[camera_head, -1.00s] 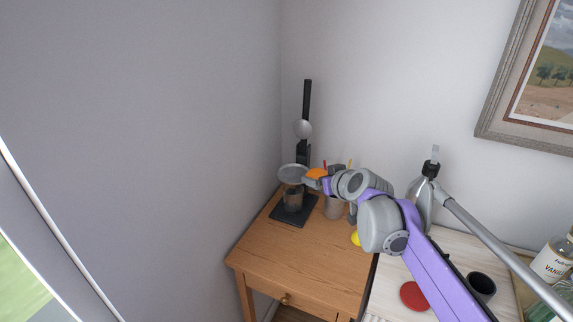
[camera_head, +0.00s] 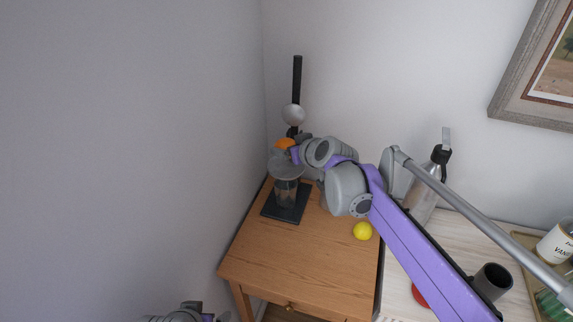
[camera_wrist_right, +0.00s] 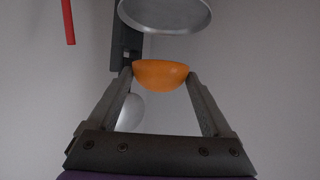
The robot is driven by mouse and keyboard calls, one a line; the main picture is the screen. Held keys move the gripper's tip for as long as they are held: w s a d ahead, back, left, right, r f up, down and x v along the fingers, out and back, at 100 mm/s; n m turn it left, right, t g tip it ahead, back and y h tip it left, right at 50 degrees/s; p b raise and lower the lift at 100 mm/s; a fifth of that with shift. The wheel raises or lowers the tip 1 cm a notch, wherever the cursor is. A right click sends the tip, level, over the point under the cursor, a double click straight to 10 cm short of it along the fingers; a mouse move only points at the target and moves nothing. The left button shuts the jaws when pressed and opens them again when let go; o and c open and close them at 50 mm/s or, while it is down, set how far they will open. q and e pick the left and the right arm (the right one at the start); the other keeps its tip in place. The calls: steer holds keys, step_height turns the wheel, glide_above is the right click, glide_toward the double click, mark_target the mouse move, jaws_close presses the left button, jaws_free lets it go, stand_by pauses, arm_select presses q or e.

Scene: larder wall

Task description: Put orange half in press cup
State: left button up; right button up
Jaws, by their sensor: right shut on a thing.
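The orange half (camera_head: 285,143) is held between the fingertips of my right gripper (camera_head: 289,149), above the far edge of the press cup as seen in the head view. In the right wrist view the orange half (camera_wrist_right: 160,74) sits between both fingertips, cut face toward the cup. The grey press cup (camera_head: 287,172) is a round shallow dish on the juice press; its rim (camera_wrist_right: 165,31) shows at the top of the right wrist view, apart from the orange. My left gripper (camera_head: 190,314) is only partly in view at the bottom edge; its fingers cannot be made out.
The press has a dark base (camera_head: 287,208), a glass under the cup, a pale dome (camera_head: 293,115) and an upright black lever (camera_head: 297,80). A black cup (camera_head: 491,281) stands right. The table front is clear.

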mark_target(290, 173)
steer(key=shift+f, duration=3.15)
steer(key=shift+f, duration=0.1)
steer(key=o, duration=1.1)
steer(key=shift+o, duration=0.2)
steer(key=shift+s+d+r, duration=0.1)
steer(key=shift+s+r, duration=0.05)
steer(key=shift+r, duration=0.1)
steer(key=v, duration=1.2)
steer(key=s+d+f+m+g+h, duration=0.1)
steer(key=s+d+f, duration=0.3)
steer(key=s, duration=0.5)
steer(key=s+d+f+m+g+h, duration=0.2)
steer(key=s+d+f, duration=0.2)
steer(key=s+f, duration=0.3)
steer(key=s+d+f+m+g+h, duration=0.2)
steer(key=s+d+f, duration=0.2)
steer(key=s, duration=0.7)
steer(key=shift+s+f+h, duration=0.15)
steer(key=shift+f, duration=0.5)
steer(key=shift+s+f+h, duration=0.15)
steer(key=shift+s+f, duration=0.05)
steer(key=shift+f, duration=0.45)
